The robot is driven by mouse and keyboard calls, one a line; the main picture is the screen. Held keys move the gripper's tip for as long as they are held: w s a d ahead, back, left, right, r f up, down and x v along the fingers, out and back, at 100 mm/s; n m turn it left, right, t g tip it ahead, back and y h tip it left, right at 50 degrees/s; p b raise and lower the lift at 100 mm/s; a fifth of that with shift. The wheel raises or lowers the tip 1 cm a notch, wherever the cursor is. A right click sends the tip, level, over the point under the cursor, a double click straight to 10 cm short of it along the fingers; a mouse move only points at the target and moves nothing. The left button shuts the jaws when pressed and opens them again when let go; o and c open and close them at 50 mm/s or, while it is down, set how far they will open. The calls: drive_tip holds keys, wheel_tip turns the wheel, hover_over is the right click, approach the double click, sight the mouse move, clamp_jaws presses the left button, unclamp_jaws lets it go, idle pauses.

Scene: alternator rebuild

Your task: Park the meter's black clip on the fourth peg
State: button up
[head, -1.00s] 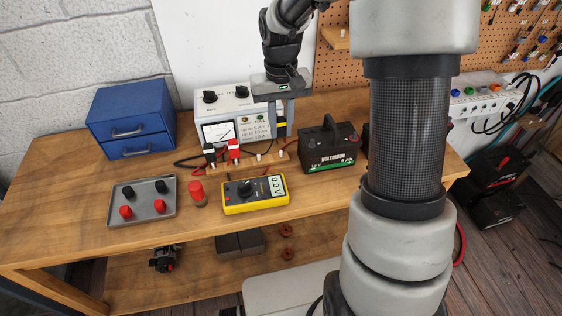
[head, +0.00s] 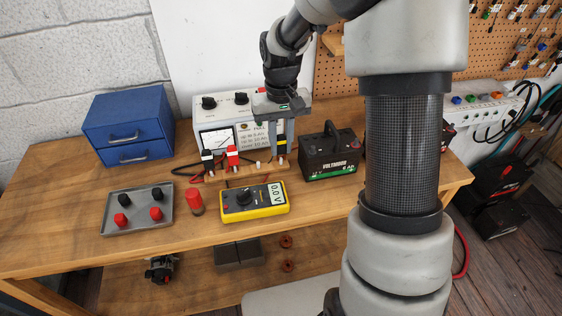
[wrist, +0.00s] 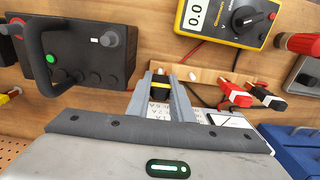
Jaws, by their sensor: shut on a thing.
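The meter's black clip (head: 281,145), with a yellow band, is upright between the fingers of my gripper (head: 281,153), which is shut on it. The wrist view also shows the clip (wrist: 160,86) between the two fingers. The wooden peg rail (head: 234,174) lies in front of the grey tester, and the clip is low over its right end. The fourth peg is mostly hidden by the clip and fingers; I cannot tell whether the clip touches it. The third peg (head: 258,164) is bare. The yellow meter (head: 254,202) lies in front of the rail.
A black clip (head: 208,160) and a red clip (head: 232,157) stand on the rail's left pegs. The tester (head: 222,119) is behind the rail and the battery (head: 331,158) close on the right. A red cylinder (head: 195,201) and grey tray (head: 137,221) are at left.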

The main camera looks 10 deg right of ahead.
drive_tip(key=shift+f, duration=0.5)
drive_tip(key=o, duration=0.8)
drive_tip(key=shift+o, duration=0.2)
drive_tip(key=shift+r, duration=0.1)
wheel_tip(320, 180, up, 9)
drive_tip(key=p, duration=0.6)
drive_tip(key=shift+f, duration=0.3)
